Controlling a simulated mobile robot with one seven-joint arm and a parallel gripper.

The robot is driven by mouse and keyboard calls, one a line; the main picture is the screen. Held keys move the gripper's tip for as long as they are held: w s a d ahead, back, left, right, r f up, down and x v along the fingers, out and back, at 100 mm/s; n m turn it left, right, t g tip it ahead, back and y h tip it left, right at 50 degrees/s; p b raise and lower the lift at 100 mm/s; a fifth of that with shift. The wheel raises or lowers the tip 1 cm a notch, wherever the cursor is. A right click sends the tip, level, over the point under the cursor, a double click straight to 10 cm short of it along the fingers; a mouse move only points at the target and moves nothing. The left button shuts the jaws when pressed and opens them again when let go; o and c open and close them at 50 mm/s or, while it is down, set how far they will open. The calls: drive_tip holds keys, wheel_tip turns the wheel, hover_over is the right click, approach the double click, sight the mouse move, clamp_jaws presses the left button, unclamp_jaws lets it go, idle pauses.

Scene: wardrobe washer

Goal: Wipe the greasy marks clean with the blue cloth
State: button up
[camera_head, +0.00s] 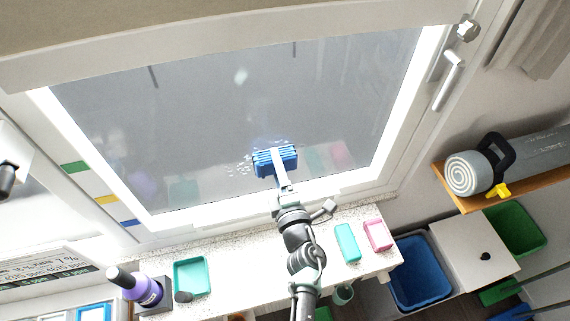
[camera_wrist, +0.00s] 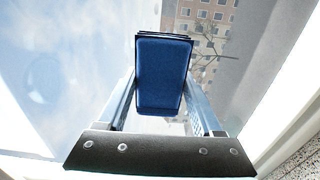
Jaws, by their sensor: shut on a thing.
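The blue cloth (camera_head: 267,162), a folded block, is held at the lower middle of the window pane (camera_head: 200,110). My gripper (camera_head: 279,168) is shut on it; in the wrist view the cloth (camera_wrist: 162,75) sits between the two fingers of my gripper (camera_wrist: 163,95). The cloth appears at or very near the glass; I cannot tell if it touches. Whitish speckled greasy marks (camera_head: 238,168) show on the pane just left of the cloth, and some show just above it. Part of the pane is hidden behind the cloth and gripper.
The speckled sill (camera_head: 215,245) below holds a green tray (camera_head: 191,277), a purple bottle (camera_head: 146,290), a teal block (camera_head: 347,243) and a pink dish (camera_head: 378,235). A window handle (camera_head: 448,82) juts out at right. A shelf (camera_head: 462,201) with a grey roll (camera_head: 500,165) stands further right.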

sight(260, 173)
drive_tip(key=shift+s+a+f+b, duration=0.1)
drive_tip(key=shift+s+a+b, duration=0.1)
drive_tip(key=shift+a, duration=0.45)
drive_tip(key=shift+s+a+r+b, duration=0.1)
drive_tip(key=shift+s+a+b, duration=0.1)
drive_tip(key=shift+a, duration=0.5)
drive_tip(key=shift+s+a+f+b, duration=0.1)
drive_tip(key=shift+s+a+b, duration=0.1)
drive_tip(key=shift+a, duration=0.45)
drive_tip(key=shift+s+a+b, duration=0.2)
drive_tip(key=shift+a+b, duration=0.15)
drive_tip(key=shift+a, duration=0.45)
drive_tip(key=shift+s+a+b, duration=0.15)
drive_tip(key=shift+a+b, duration=0.2)
drive_tip(key=shift+a, duration=0.45)
drive_tip(key=shift+s+a+b, duration=0.25)
drive_tip(key=shift+a+b, duration=0.4)
drive_tip(key=shift+a, duration=0.2)
drive_tip(key=shift+s+a+b, duration=0.3)
drive_tip(key=shift+a+b, duration=0.3)
drive_tip(key=shift+a, duration=0.3)
drive_tip(key=shift+s+a+b, duration=0.25)
drive_tip(key=shift+a+b, duration=0.4)
drive_tip(key=shift+a, duration=0.2)
drive_tip(key=shift+s+a+b, duration=0.15)
drive_tip(key=shift+a+b, duration=0.35)
drive_tip(key=shift+a, duration=0.15)
drive_tip(key=shift+s+a+r, duration=0.1)
drive_tip(key=shift+a+r, duration=0.1)
drive_tip(key=shift+a, duration=0.1)
